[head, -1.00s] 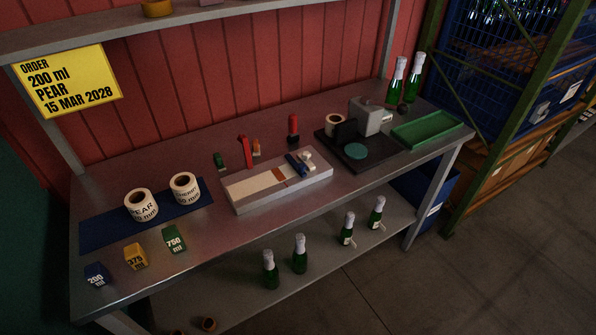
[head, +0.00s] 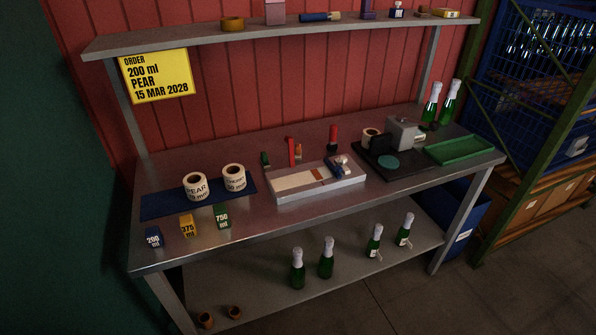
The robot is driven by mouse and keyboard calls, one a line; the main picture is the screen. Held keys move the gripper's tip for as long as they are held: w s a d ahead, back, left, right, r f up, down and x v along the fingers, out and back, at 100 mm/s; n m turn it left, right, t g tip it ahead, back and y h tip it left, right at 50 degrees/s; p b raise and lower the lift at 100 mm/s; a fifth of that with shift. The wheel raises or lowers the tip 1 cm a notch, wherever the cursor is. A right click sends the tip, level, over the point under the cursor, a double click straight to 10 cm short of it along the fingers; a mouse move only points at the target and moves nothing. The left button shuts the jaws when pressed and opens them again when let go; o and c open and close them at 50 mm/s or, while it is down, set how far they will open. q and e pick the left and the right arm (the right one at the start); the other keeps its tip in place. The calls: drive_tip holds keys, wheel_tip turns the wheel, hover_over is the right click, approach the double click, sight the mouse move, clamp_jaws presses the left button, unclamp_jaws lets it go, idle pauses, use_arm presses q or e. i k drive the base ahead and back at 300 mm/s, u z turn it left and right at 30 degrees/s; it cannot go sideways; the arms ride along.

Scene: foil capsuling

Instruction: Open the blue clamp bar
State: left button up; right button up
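The small blue bar (head: 333,168) sits at the right end of the white block-like fixture (head: 310,190), beside a light grey rounded piece (head: 342,161). It is small and dark here, and I cannot tell whether it is raised or down. A short orange-brown patch (head: 318,175) lies on the fixture's top just left of it. Neither of my grippers is in view.
Left on the bench are two label rolls (head: 195,186) on a blue mat (head: 152,206) and three marked blocks (head: 188,226). Right are a black-based device (head: 410,171) and a green tray (head: 484,150). A shelf (head: 200,41) hangs above.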

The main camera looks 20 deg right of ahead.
sight(336, 170)
drive_tip(key=u, duration=0.05)
drive_tip(key=i, duration=0.55)
drive_tip(key=z, duration=2.3)
